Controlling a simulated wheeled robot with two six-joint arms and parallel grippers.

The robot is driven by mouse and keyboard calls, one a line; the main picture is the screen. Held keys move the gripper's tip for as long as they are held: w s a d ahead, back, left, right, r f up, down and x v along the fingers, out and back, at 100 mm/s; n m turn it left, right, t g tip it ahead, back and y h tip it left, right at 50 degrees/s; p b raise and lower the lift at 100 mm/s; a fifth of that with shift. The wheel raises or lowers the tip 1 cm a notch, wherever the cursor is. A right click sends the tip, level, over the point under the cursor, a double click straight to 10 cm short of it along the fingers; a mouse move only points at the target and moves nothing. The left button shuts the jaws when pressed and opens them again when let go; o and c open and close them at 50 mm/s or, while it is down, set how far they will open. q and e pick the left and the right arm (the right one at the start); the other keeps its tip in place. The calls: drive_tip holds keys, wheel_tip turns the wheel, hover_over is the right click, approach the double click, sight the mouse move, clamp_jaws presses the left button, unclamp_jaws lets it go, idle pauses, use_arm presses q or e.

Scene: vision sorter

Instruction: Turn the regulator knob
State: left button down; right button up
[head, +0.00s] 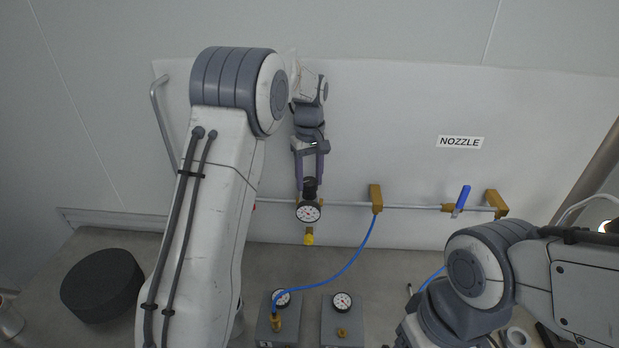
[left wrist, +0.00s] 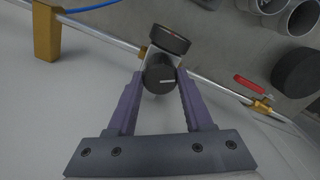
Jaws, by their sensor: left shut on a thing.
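The regulator hangs on a thin pipe along the white back panel, with a round white-faced gauge (head: 308,212) below its black knob (head: 310,186). In the left wrist view the knob (left wrist: 159,78) is round and black with a pale line on its face, and the gauge (left wrist: 170,39) shows edge-on behind it. My left gripper (head: 311,179) reaches down from above and is shut on the knob, one purple finger at each side. It also shows in the left wrist view (left wrist: 160,88). My right arm is at the lower right; its gripper is not visible.
A blue-handled valve (head: 461,200) sits on the pipe to the right, under the NOZZLE label (head: 460,142). A black round block (head: 102,286) stands at the left.

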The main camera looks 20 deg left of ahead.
sight(309, 180)
use_arm(q)
drive_tip(key=shift+w+a+r, duration=0.1)
drive_tip(key=shift+c, duration=1.5)
unclamp_jaws()
wheel_tip(309, 180, up, 10)
drive_tip(key=b, duration=0.2)
drive_tip(key=shift+r, duration=0.2)
drive_tip(key=s+d+f+m+b, duration=0.2)
drive_tip(key=s+d+f+m, duration=0.25)
drive_tip(key=s+d, duration=0.4)
drive_tip(key=s+d+f+m+b, duration=0.25)
drive_tip(key=s+d+m, duration=0.25)
drive_tip(key=s+d, duration=0.35)
drive_tip(key=s+f+m+b, duration=0.1)
drive_tip(key=s+f+m, duration=0.2)
drive_tip(key=s, duration=0.6)
drive_tip(key=s+f+m+h, duration=0.1)
drive_tip(key=s+f+m, duration=0.3)
drive_tip(key=s+f, duration=0.3)
drive_tip(key=s+d, duration=0.1)
drive_tip(key=s, duration=0.1)
drive_tip(key=shift+s+f+b, duration=0.15)
drive_tip(key=shift+s+b, duration=0.15)
drive_tip(key=shift+b, duration=0.1)
